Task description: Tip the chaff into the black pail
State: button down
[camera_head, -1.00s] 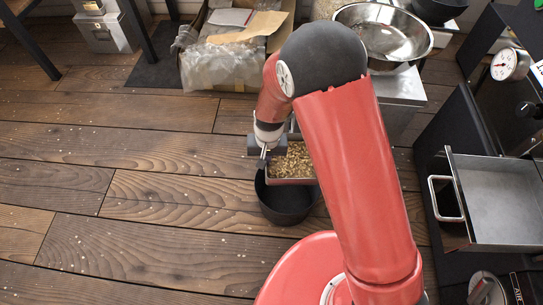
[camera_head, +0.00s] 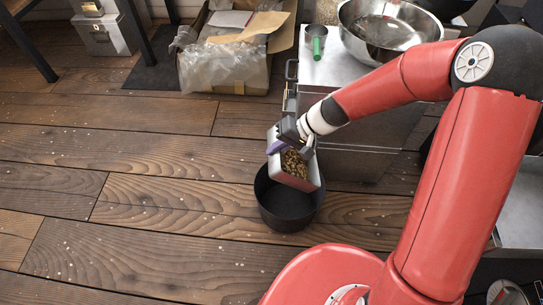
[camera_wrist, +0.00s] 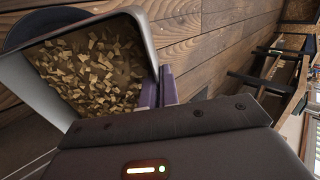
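The black pail (camera_head: 286,215) stands on the wooden floor in the middle of the head view. A metal chaff tray (camera_head: 301,184) is above the pail's mouth and hides part of it. The tray looks tilted, and brown chaff (camera_head: 294,164) is still inside. My gripper (camera_head: 281,147) is shut on the tray's edge at the upper left. In the wrist view my gripper (camera_wrist: 158,90) has its purple fingers at the near edge of the tray (camera_wrist: 35,98), with chaff flakes (camera_wrist: 95,65) in it. A dark curve of the pail (camera_wrist: 38,22) shows behind the tray.
A grey metal cabinet (camera_head: 350,140) stands close to the right of the pail. It carries a steel bowl (camera_head: 368,35) and a green-handled scoop (camera_head: 316,46). A cardboard box (camera_head: 228,75) with plastic is at the back.

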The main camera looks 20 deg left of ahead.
jog(key=shift+w+d+y, duration=0.25)
jog(key=shift+d+y, duration=0.15)
jog(key=shift+y, duration=0.2)
jog(key=w+d+r+g+y+b, duration=0.1)
jog(key=d+g+y+b, duration=0.3)
jog(key=y, duration=0.5)
jog(key=shift+w+d+r+y+b, duration=0.3)
jog(key=shift+w+d+b, duration=0.35)
jog(key=shift+d+b, duration=0.75)
jog(key=shift+a, duration=0.2)
